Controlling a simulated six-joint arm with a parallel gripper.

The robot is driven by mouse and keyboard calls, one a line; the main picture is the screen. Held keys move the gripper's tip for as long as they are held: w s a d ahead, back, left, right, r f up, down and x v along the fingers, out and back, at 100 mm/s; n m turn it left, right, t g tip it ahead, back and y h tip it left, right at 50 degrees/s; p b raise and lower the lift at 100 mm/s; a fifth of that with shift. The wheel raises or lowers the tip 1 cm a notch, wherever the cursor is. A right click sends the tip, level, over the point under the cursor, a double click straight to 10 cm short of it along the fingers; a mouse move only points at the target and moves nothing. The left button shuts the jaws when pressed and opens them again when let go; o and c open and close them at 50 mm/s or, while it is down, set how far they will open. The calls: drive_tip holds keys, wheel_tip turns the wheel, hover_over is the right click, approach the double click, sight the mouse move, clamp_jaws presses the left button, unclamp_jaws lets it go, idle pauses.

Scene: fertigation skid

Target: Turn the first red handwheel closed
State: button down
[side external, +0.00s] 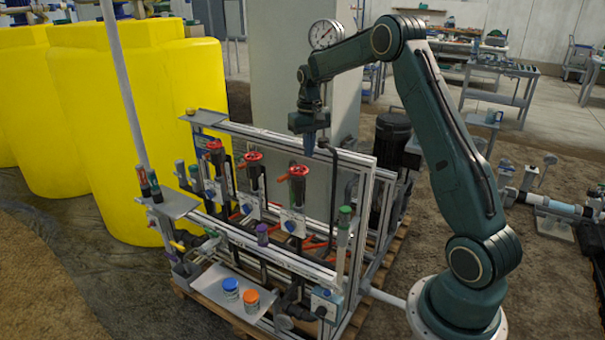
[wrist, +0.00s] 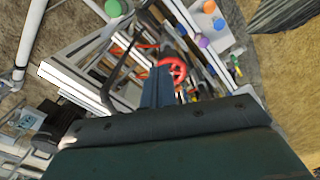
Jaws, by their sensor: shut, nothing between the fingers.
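Three red handwheels stand in a row on the skid: one at the left (side external: 215,145), one in the middle (side external: 253,156) and one at the right (side external: 298,171). The frames do not mark which is the first. My gripper (side external: 309,152) is shut and empty, pointing down, and appears just above and slightly right of the right handwheel. In the wrist view my closed fingers (wrist: 158,70) reach toward a red handwheel (wrist: 177,72), whose left part lies beside or behind them. Contact cannot be made out.
The aluminium frame (side external: 290,146) runs behind the valves. A green-capped tube (side external: 344,218) stands right of the right handwheel. A tray with a blue-capped jar (side external: 230,289) and an orange-capped jar (side external: 251,300) is in front. Yellow tanks (side external: 140,120) stand at left.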

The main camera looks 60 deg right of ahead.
wheel_tip(320, 180, down, 7)
idle(0.9)
drive_tip(key=shift+w, duration=0.25)
idle(0.9)
drive_tip(key=shift+w+a, duration=0.35)
drive_tip(key=shift+a, duration=0.2)
idle(0.4)
drive_tip(key=shift+s+a, duration=0.1)
drive_tip(key=shift+s, duration=0.05)
drive_tip(key=shift+s+a, duration=0.1)
drive_tip(key=shift+s, duration=0.1)
drive_tip(key=shift+r, duration=0.1)
wheel_tip(320, 180, up, 6)
hover_over(305, 170)
drive_tip(key=s+a, duration=0.2)
drive_tip(key=a, duration=0.1)
drive_tip(key=shift+a, duration=0.1)
idle(0.3)
